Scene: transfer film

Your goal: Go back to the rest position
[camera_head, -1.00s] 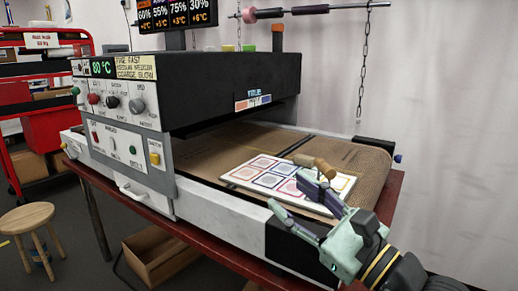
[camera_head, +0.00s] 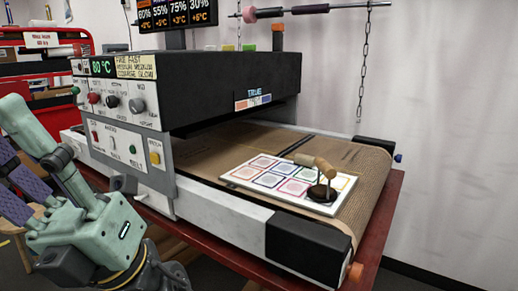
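My gripper (camera_head: 22,150) is in the left foreground of the head view, in front of the machine's control panel. Its green and purple fingers point up and left, partly cut off by the frame edge. They look spread, with nothing visible between them. A tool with a wooden handle and dark round base (camera_head: 321,193) stands on the white card with coloured squares (camera_head: 232,178). The card lies on the brown conveyor belt (camera_head: 365,168), well to the right of my gripper and apart from it.
The grey and black conveyor machine (camera_head: 225,85) stands on a dark red table (camera_head: 392,195). A red shelf cart (camera_head: 30,65) is behind at left. A wooden stool (camera_head: 40,212) is partly hidden by my gripper. The space over the belt's right end is clear.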

